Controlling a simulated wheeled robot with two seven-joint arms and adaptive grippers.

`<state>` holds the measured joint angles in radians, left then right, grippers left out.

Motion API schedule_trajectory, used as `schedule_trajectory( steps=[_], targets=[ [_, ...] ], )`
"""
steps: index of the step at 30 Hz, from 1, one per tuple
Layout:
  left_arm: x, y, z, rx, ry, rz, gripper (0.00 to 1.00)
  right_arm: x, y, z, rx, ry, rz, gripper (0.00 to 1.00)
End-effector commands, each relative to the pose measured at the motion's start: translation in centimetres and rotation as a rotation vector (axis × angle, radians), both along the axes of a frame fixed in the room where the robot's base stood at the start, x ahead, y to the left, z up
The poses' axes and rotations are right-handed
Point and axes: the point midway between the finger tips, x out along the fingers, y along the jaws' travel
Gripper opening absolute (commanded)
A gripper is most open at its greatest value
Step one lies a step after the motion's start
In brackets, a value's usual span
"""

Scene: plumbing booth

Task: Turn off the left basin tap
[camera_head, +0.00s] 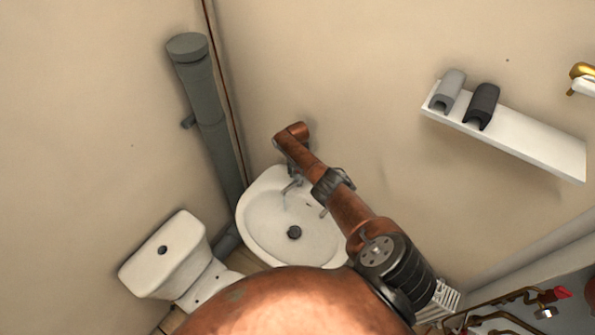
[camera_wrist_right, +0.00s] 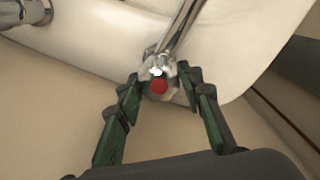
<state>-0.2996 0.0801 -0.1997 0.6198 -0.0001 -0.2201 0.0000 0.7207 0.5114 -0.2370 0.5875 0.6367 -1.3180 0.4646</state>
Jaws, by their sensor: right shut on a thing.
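The left basin tap is chrome with a red-dotted head (camera_wrist_right: 159,87) and a spout (camera_wrist_right: 182,28), both in the right wrist view. In the head view the tap (camera_head: 291,185) shows small at the back left of the white basin (camera_head: 265,232). A faint pale streak shows below it; I cannot tell whether it is water. My right gripper (camera_wrist_right: 161,80) is shut on the tap head, one green-padded finger on each side. In the head view my copper arm hides most of this gripper. My left gripper is not in view.
A second chrome tap (camera_wrist_right: 28,12) sits to one side in the right wrist view. A white toilet (camera_head: 165,255) and grey pipe (camera_head: 205,100) stand left of the basin. A white shelf (camera_head: 530,145) with two pipe pieces is on the right wall. Copper pipework (camera_head: 500,312) is lower right.

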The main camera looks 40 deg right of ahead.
Motion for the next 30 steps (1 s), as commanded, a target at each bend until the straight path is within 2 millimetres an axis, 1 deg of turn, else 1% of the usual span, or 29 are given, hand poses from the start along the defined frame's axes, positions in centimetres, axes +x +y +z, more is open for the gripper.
schedule_trajectory(
  steps=[6, 15, 21, 30],
  targets=[
    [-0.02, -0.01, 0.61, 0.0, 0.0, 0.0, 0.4, -0.01, 0.04, 0.1, 0.001, 0.0, -0.195, 0.1],
    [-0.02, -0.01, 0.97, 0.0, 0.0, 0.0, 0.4, 0.0, -0.09, 0.12, 0.001, -0.002, -0.398, 0.1],
    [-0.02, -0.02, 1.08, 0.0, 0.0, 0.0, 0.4, -0.08, -0.13, 0.07, -0.001, -0.001, -0.474, 0.1],
    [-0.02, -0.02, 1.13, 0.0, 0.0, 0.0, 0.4, -0.05, -0.17, 0.09, -0.001, -0.002, -0.513, 0.1]
  ],
)
